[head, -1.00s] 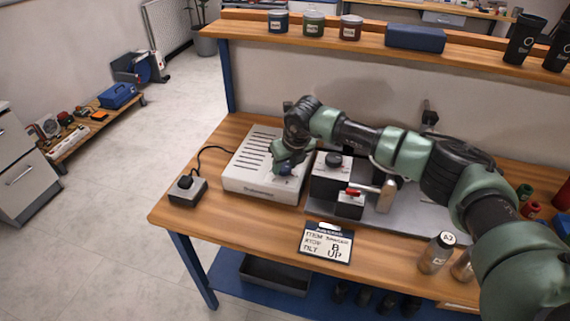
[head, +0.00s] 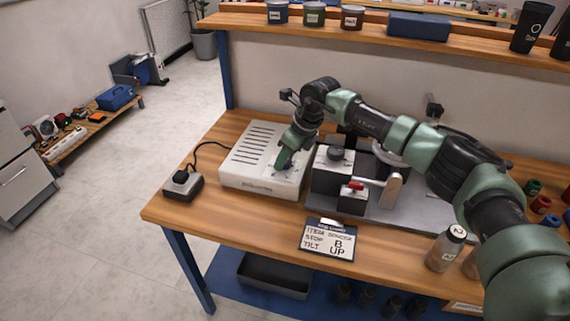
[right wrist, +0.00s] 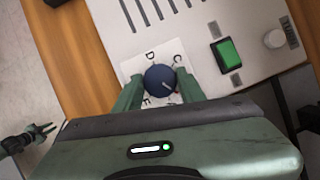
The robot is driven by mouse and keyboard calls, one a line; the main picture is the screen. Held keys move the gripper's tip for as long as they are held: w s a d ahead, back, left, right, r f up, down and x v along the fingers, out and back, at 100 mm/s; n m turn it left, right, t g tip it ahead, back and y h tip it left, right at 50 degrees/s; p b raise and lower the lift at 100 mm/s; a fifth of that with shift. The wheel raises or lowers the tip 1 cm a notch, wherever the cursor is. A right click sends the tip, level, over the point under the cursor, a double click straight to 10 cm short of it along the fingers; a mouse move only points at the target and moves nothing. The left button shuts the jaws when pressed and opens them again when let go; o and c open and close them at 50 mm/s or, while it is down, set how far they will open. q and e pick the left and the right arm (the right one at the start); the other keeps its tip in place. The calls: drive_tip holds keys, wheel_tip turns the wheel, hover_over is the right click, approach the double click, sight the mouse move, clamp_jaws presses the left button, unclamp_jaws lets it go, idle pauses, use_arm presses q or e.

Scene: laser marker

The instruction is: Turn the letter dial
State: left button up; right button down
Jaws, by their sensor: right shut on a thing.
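The letter dial, a dark blue round knob (right wrist: 160,79), sits on a white plate with letters around it, D and C readable above it, on the light-grey control box (head: 262,184). A pale pointer mark shows on the knob's right part; which letter it meets I cannot tell. My right gripper (right wrist: 159,88) is shut on the dial, a finger on each side. In the head view my right gripper (head: 283,160) hides the dial. My left gripper (right wrist: 44,131) shows small at the left of the right wrist view, fingers apart and empty, away from the box.
A green rocker switch (right wrist: 227,54) and a pale knob (right wrist: 274,39) sit beside the dial. A card (head: 328,240) reads stop B, tilt up.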

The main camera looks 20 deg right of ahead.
drive_tip(key=n+y+b, duration=0.1)
drive_tip(key=n, duration=0.1)
drive_tip(key=shift+w+n+g+b, duration=0.1)
drive_tip(key=shift+n+g+b, duration=0.2)
drive_tip(key=shift+n+g, duration=0.1)
drive_tip(key=shift+n+g+b, duration=0.5)
drive_tip(key=shift+n+b, duration=0.2)
drive_tip(key=shift+n, duration=0.7)
drive_tip(key=shift+d+r+y, duration=0.1)
drive_tip(key=shift+y, duration=0.2)
drive_tip(key=c, duration=0.9)
unclamp_jaws()
drive_tip(key=shift+o, duration=0.2)
drive_tip(key=w+v, duration=0.1)
drive_tip(key=v, duration=0.6)
drive_tip(key=shift+s+r+b, duration=0.4)
drive_tip(key=shift+s+b, duration=0.05)
